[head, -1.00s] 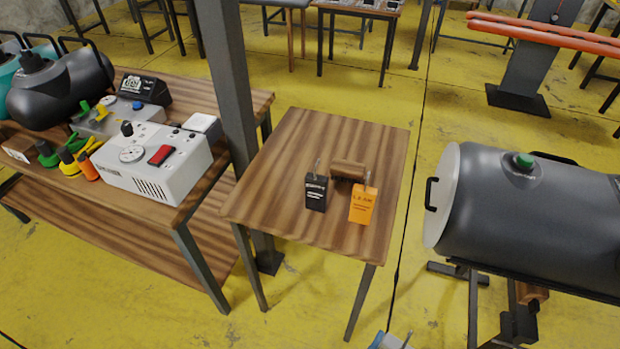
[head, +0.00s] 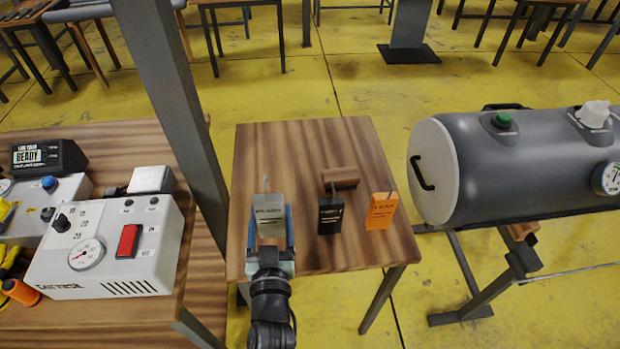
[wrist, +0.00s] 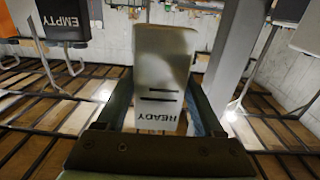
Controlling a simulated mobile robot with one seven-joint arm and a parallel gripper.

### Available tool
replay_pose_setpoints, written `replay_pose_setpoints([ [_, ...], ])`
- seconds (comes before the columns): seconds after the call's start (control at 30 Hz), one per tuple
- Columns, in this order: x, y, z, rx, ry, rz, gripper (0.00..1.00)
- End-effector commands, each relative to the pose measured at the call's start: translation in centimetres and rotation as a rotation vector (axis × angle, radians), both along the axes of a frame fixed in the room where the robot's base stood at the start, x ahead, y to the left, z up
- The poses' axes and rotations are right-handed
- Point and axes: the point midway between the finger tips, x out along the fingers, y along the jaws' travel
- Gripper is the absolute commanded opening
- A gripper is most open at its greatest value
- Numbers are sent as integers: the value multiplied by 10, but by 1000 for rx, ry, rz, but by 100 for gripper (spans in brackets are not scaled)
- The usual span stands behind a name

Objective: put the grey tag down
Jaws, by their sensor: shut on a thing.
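The grey tag (head: 269,208) is held upright by my gripper (head: 270,238) over the near left part of the small wooden table (head: 285,150). In the wrist view the tag (wrist: 160,75) stands between my two fingers (wrist: 162,112), with the word READY upside down. The gripper is shut on it. I cannot tell whether the tag's base touches the table top. A black tag (head: 330,215) stands just right of it, and an orange tag (head: 381,211) stands further right.
A wooden block (head: 340,178) lies behind the black tag. A grey post (head: 170,90) rises at the table's left, beside a bench with a white control box (head: 105,250). A dark grey tank (head: 490,165) stands at the right. The table's back part is clear.

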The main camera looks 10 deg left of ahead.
Motion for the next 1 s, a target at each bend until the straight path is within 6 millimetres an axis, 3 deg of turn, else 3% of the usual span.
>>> replay_pose_setpoints([
  [0.07, 5, 13, 5, 0, -3, 25, 0],
  [0.2, 6, 19, -13, -3, -1, 40, 0],
  [0.4, 6, 18, -46, -3, -3, 38, 0],
  [0.67, 7, 17, -61, -2, -4, 36, 0],
  [0.9, 7, 18, -93, -3, -4, 36, 0],
  [1.0, 7, 17, -91, -2, -5, 35, 0],
])
